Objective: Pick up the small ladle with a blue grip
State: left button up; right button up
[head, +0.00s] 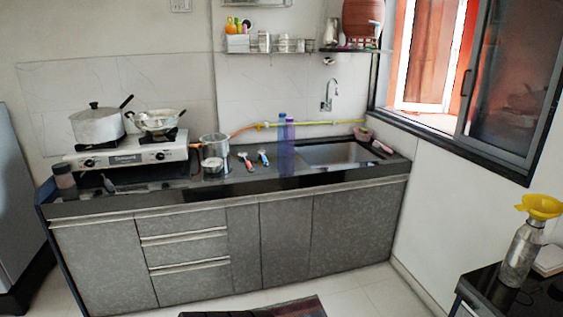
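A small utensil with a blue grip (263,157) lies on the dark counter (140,200) in the head view, left of the sink. It fits the small ladle, but it is too small to make out its bowl clearly. A similar utensil with a reddish grip (245,161) lies just to its left. Neither of my grippers shows in this view.
A steel pot (215,152) stands left of the utensils. A translucent blue-purple bottle shape (287,145) stands to their right, before the sink (342,153). A stove (128,152) with two pans is further left. The floor before the cabinets looks mostly clear.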

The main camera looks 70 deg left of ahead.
aim_at(260, 152)
jog(key=u, duration=2.5)
jog(key=i+l, duration=0.2)
jog(key=i+u, duration=0.05)
